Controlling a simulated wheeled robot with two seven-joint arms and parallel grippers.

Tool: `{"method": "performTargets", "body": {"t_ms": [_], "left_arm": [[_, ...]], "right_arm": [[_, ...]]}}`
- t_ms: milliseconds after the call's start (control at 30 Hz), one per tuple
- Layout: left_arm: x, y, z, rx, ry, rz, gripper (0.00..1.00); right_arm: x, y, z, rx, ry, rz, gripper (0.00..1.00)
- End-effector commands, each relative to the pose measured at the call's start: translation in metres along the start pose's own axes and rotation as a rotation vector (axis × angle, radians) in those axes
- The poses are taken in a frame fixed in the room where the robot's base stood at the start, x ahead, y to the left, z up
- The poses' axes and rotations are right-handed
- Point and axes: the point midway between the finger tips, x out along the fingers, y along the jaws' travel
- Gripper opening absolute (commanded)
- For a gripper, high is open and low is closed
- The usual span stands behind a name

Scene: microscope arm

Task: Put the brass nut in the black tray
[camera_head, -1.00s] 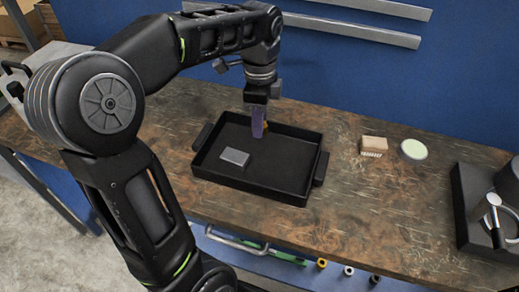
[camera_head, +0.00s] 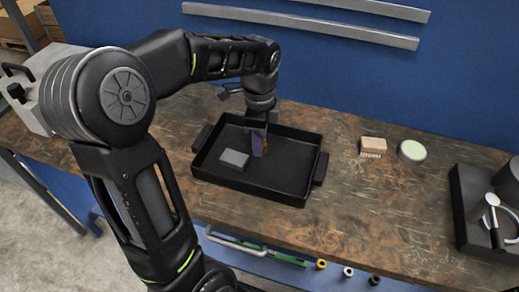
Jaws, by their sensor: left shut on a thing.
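The black tray (camera_head: 262,184) sits on the wooden bench, with a small grey block (camera_head: 234,158) lying in its left part. My left gripper (camera_head: 259,147) points down over the back middle of the tray. It is shut on a small brass-coloured thing, the brass nut (camera_head: 266,147), which shows only as a sliver beside the purple-tinted finger. The rest of the nut is hidden by the finger. I cannot tell whether the nut touches the tray floor. My right gripper is not in view.
A wooden brush (camera_head: 373,144) and a round pale green-topped thing (camera_head: 412,151) stand right of the tray. A dark machine with a lever (camera_head: 492,205) is at the right edge.

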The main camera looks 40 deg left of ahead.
Motion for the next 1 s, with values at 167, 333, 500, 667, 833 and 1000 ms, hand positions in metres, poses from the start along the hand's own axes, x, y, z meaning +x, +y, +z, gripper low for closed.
{"method": "performTargets", "body": {"t_ms": [167,333,500,667,833,1000], "left_arm": [[0.014,0.001,0.0,0.0,0.0,0.003,0.0],[0.035,0.001,0.0,0.0,0.0,0.002,0.0],[0.037,0.0,0.0,0.0,0.001,-0.001,0.0],[0.038,0.0,0.0,0.0,0.001,-0.001,0.0],[0.04,0.0,0.0,0.0,0.001,0.0,0.37],[0.04,0.0,0.0,0.0,0.001,0.0,0.51]], "right_arm": [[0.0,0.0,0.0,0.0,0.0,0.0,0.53],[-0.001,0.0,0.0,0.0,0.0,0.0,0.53],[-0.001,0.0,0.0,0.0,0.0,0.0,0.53],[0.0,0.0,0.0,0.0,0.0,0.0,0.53],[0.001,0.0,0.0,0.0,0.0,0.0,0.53],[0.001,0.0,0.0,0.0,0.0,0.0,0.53]]}}
